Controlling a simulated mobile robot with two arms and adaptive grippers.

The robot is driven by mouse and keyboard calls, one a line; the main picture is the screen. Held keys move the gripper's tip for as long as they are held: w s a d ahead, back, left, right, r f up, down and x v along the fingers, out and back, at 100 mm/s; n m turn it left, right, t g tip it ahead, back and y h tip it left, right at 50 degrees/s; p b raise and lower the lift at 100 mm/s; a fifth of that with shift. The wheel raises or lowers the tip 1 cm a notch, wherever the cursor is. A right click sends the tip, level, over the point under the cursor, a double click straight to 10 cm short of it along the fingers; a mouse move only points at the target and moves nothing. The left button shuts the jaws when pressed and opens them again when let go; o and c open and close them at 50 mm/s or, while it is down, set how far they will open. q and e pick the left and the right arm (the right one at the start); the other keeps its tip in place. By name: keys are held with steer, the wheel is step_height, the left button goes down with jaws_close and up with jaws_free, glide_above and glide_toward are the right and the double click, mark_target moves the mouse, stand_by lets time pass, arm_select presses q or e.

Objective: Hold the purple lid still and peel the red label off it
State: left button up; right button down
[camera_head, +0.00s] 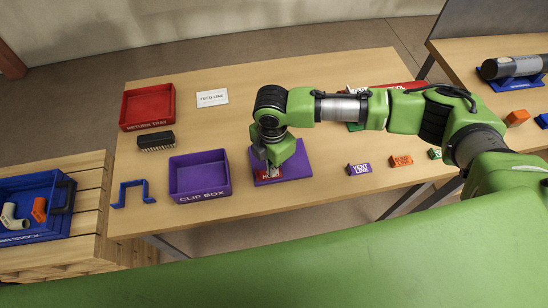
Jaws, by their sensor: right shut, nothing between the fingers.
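The purple lid (299,165) lies flat on the wooden table, to the right of the purple clip box. The red label (293,172) is on the lid's lower left part, with white lettering partly hidden. My right gripper (272,172) points down over the label at the lid's left side. It is shut with nothing between its fingers. I cannot tell whether its tips touch the label. My right arm comes in from the right and hides part of the lid's back edge. My left gripper is not in view.
The purple clip box (200,192) stands left of the lid. A red return tray (147,122), a black brush (156,141) and a blue bracket (133,197) are further left. Small purple (358,169) and orange (400,161) blocks lie to the right.

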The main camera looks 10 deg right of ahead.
steer(key=shift+f+b, duration=0.35)
steer(key=shift+f, duration=0.45)
steer(key=shift+s, duration=0.1)
stand_by(0.3)
